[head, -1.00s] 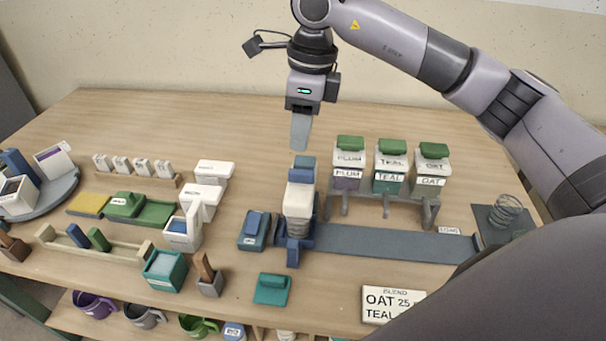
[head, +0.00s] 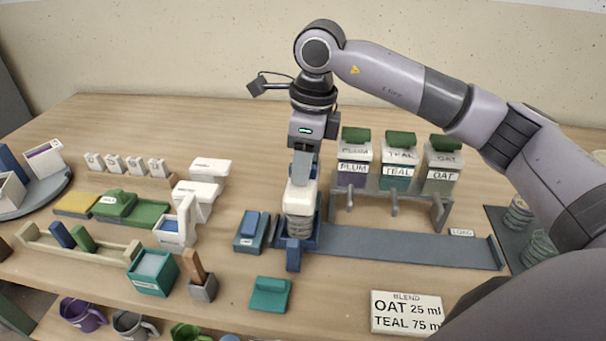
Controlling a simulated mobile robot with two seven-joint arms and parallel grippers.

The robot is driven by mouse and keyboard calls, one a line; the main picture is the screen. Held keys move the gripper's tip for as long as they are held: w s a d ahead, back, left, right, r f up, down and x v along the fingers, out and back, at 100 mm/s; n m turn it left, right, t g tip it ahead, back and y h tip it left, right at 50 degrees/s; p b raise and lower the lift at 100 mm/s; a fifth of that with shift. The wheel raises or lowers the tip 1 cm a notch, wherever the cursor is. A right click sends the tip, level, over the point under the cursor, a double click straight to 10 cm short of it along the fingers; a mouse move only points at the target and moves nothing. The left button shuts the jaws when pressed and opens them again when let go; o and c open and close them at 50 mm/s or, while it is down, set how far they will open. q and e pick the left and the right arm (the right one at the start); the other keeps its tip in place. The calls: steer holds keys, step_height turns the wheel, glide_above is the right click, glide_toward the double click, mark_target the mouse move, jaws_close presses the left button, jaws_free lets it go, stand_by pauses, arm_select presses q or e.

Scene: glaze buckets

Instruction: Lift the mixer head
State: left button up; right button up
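The mixer (head: 299,229) stands mid-table, with a blue base and column and a white head (head: 299,197). A ribbed grey container sits under the head. My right gripper (head: 302,178) points straight down at the top of the head. Its grey finger overlaps the blue grip on the head and hides most of it. I see the fingers edge-on, so I cannot tell whether they are closed on the grip or only beside it. The head appears down over the container. My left gripper is not in view.
A grey rack (head: 391,204) with plum, teal and oat hoppers stands right of the mixer. A long grey track (head: 405,247) runs right from it. A blue block holder (head: 250,231) is close on the left. A blend card (head: 406,312) stands at the front right.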

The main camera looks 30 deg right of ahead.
jaws_close()
steer(key=shift+r, duration=0.1)
steer(key=shift+r+p, duration=2.15)
steer(key=shift+r, duration=0.85)
steer(key=shift+o, duration=0.2)
jaws_free()
step_height(320, 180, up, 7)
steer(key=p, duration=0.5)
